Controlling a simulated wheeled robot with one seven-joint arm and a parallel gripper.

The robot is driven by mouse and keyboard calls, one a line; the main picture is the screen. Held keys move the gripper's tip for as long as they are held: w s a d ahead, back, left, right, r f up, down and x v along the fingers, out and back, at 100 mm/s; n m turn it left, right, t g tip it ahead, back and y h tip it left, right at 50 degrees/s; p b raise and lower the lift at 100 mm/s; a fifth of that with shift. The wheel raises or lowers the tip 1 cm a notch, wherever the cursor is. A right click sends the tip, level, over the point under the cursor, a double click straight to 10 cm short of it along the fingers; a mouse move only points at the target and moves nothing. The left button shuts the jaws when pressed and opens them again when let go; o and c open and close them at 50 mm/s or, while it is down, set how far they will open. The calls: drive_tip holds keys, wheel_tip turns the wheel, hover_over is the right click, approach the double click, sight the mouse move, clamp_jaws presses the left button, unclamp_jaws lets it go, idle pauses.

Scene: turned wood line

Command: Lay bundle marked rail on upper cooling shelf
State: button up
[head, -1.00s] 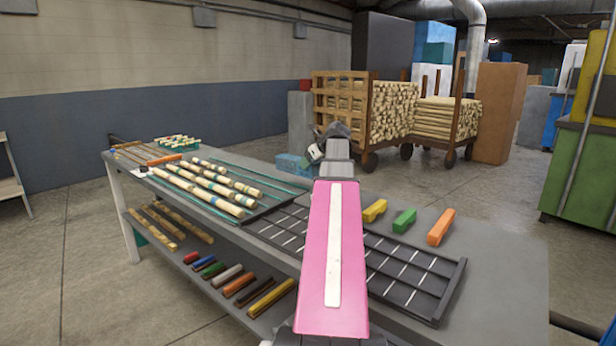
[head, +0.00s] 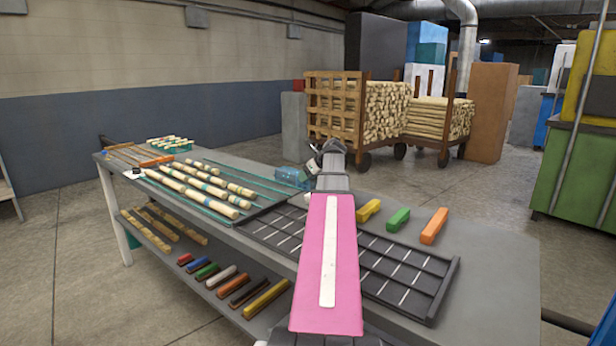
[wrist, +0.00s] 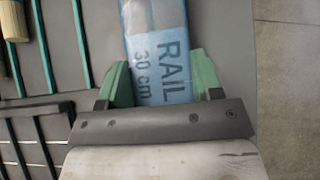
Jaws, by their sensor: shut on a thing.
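The bundle marked RAIL 30 cm (wrist: 158,60) is wrapped in clear film with a light blue label. In the wrist view it points away between the two green fingers of my gripper (wrist: 152,88), which is shut on it. In the head view the blue bundle (head: 291,178) shows at the worktable's far edge, left of my arm. My gripper's fingers are hidden there behind my wrist. The worktable's grey top (head: 480,250) carries teal bars (head: 250,180); a lower shelf (head: 190,262) runs beneath. Whether the bundle touches the top cannot be told.
Several banded dowels (head: 205,190) lie on the bars. A dark divided tray (head: 410,285) sits nearer, with yellow, green and orange blocks (head: 398,217) behind it. Several coloured blocks (head: 235,285) lie on the lower shelf. Carts of wood (head: 380,110) stand beyond.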

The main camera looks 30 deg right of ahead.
drive_tip(key=shift+f, duration=0.1)
drive_tip(key=o, duration=1.2)
drive_tip(key=shift+o, duration=0.2)
